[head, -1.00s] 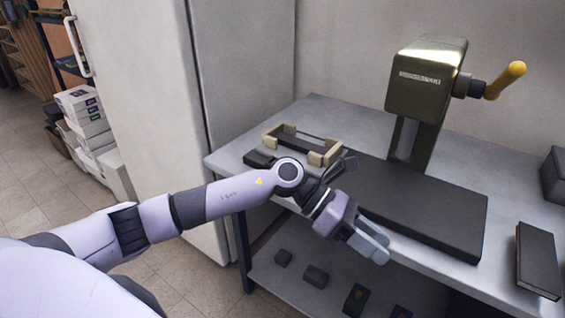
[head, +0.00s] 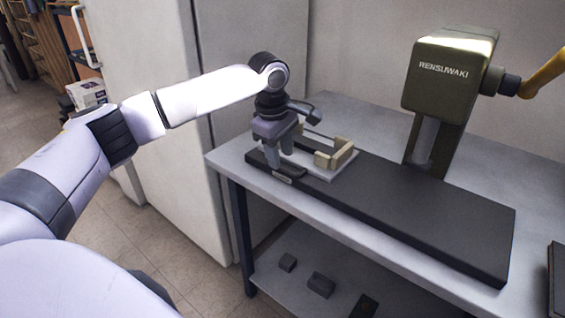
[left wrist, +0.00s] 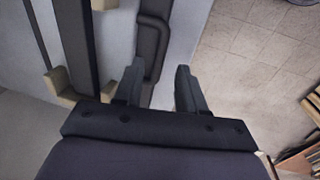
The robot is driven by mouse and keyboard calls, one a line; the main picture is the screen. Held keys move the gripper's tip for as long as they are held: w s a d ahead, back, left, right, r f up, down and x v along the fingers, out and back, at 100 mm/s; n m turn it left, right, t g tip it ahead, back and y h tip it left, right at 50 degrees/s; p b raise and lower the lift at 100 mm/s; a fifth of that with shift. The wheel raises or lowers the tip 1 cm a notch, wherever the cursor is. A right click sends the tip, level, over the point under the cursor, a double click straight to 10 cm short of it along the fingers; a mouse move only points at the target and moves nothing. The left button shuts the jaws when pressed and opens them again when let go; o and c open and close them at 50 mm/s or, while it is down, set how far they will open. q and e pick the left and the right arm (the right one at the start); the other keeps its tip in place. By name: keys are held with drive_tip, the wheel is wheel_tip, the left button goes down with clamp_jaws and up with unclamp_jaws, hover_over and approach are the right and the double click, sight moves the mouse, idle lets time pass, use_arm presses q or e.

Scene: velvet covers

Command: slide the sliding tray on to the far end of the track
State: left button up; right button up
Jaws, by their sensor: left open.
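The sliding tray (head: 343,152), a light grey plate with beige corner blocks, sits at the left end of the long dark track (head: 430,215). Its blocks also show at the left of the left wrist view (left wrist: 66,86). My left gripper (head: 284,157) points down over the tray's near left side and hides part of it. In the left wrist view its two fingers (left wrist: 160,88) are apart. A dark looped handle (left wrist: 152,38) shows just ahead of them, toward the left finger. I cannot tell whether they touch it. My right gripper is out of view.
A green press (head: 440,95) with a yellow-gripped lever stands behind the track. The track is bare right of the tray. A dark box (head: 557,285) lies at the table's right. A tall pale cabinet (head: 155,110) stands left of the table (head: 228,160).

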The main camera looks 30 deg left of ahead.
sight(284, 169)
use_arm(q)
drive_tip(key=shift+w+f, duration=0.2)
drive_tip(key=shift+f, duration=0.7)
drive_tip(key=shift+w+f, duration=0.15)
drive_tip(key=shift+f, duration=0.75)
drive_tip(key=shift+c, duration=0.3)
clamp_jaws()
drive_tip(key=shift+d, duration=0.1)
